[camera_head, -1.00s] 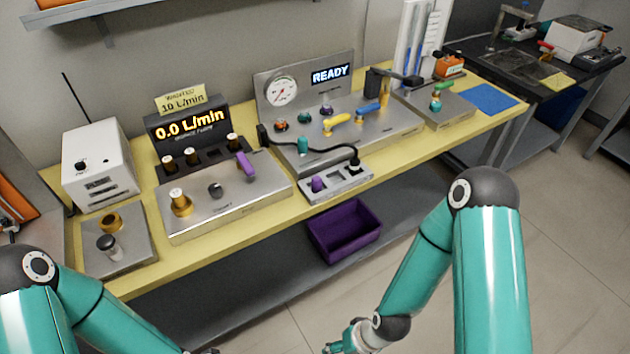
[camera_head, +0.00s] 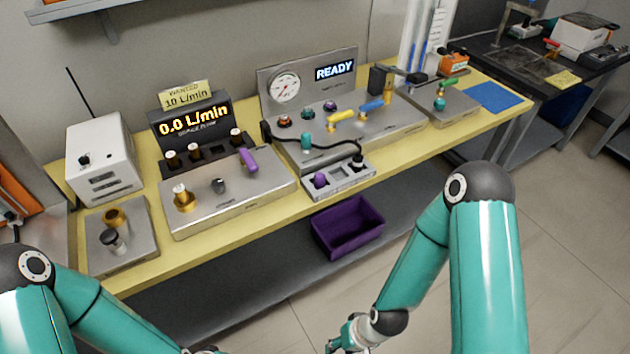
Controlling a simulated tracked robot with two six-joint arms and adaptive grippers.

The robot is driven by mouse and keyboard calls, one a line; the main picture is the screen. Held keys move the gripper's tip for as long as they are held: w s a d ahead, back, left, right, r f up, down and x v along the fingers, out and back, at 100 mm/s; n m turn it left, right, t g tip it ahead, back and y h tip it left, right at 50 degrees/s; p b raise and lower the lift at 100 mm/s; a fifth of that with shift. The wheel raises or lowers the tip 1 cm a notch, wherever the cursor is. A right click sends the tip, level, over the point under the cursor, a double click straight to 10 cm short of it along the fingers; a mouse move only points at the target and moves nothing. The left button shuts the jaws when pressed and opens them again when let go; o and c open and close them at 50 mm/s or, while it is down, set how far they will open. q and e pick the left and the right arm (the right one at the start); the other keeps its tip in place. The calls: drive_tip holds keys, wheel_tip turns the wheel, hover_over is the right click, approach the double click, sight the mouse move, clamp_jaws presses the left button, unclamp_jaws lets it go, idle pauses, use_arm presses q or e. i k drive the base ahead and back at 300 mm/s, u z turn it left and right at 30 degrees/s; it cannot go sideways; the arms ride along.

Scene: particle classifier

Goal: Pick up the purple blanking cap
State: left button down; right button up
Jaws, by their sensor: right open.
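A purple cap (camera_head: 320,180) sits upright in the left part of a small grey holder (camera_head: 345,188) at the front edge of the yellow bench. A second small purple piece (camera_head: 330,106) is on the panel with the READY display. My right gripper (camera_head: 336,347) is at the bottom edge of the view, low in front of the bench and well apart from the purple cap. It is open, partly cut off, with nothing seen in it. My left arm comes in at the lower left; its gripper is out of view.
A black cable (camera_head: 310,146) runs to the right end of the holder. A purple bin (camera_head: 347,228) sits on the shelf below. A blue mat (camera_head: 494,97) lies on the bench's right end.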

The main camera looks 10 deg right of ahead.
sight(319, 177)
drive_tip(key=z, duration=0.7)
drive_tip(key=i, duration=0.15)
drive_tip(key=u, duration=2.6)
drive_tip(key=k, duration=1.45)
drive_tip(key=z, duration=0.95)
drive_tip(key=i, duration=1.1)
drive_tip(key=u, duration=0.05)
